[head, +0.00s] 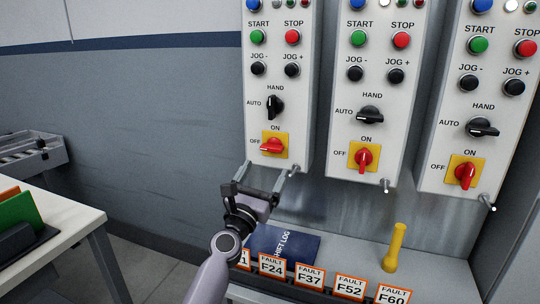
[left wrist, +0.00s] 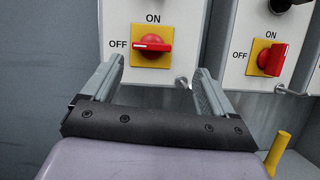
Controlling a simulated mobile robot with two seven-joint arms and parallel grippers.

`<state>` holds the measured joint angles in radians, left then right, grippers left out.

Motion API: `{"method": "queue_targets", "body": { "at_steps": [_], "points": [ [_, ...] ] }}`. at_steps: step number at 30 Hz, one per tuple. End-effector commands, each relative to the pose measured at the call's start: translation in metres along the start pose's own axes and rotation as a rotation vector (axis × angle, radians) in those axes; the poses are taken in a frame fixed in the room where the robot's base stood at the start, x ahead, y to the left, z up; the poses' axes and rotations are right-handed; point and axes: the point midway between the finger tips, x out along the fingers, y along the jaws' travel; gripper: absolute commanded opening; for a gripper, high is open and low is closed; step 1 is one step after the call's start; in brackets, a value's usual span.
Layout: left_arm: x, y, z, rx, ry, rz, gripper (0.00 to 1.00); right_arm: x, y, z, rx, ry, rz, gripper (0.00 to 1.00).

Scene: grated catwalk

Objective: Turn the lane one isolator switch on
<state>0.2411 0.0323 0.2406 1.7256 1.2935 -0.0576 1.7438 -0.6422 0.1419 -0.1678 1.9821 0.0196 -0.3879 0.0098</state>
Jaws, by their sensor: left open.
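Three grey control panels hang side by side, each with a red isolator switch on a yellow plate. No lane labels are in view. The left panel's isolator switch (head: 271,146) has its handle lying sideways, towards OFF; it also shows in the left wrist view (left wrist: 152,46). The middle isolator switch (head: 364,158) and right isolator switch (head: 466,174) have upright handles, towards ON. My left gripper (head: 268,170) is open and empty, just below the left switch in the picture. In the left wrist view the fingertips (left wrist: 160,66) flank that switch from below, apart from its handle. My right gripper is out of view.
Black selector knobs (head: 275,106) sit above the isolators. Metal pegs (head: 385,185) stick out at the panel bottoms. Below are a blue shift log (head: 283,245), several fault cards (head: 310,276) and a yellow upright handle (head: 395,248). A white table (head: 60,225) stands at left.

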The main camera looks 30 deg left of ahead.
Motion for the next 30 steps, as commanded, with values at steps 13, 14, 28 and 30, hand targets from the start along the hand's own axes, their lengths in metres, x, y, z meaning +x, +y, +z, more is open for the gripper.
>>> {"method": "queue_targets", "body": {
  "at_steps": [13,14,28,30],
  "points": [
    [0.048,0.011,0.002,-0.084,-0.011,0.042,0.87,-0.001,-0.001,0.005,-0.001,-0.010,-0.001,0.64],
    [0.051,0.011,0.002,-0.084,-0.011,0.042,0.87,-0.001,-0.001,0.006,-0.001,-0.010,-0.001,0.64],
    [0.076,0.012,0.001,-0.083,-0.009,0.041,0.87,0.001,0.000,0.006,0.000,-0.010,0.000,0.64],
    [0.076,0.012,0.002,-0.083,-0.009,0.041,0.87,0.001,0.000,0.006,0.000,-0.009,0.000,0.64]
  ]
}}
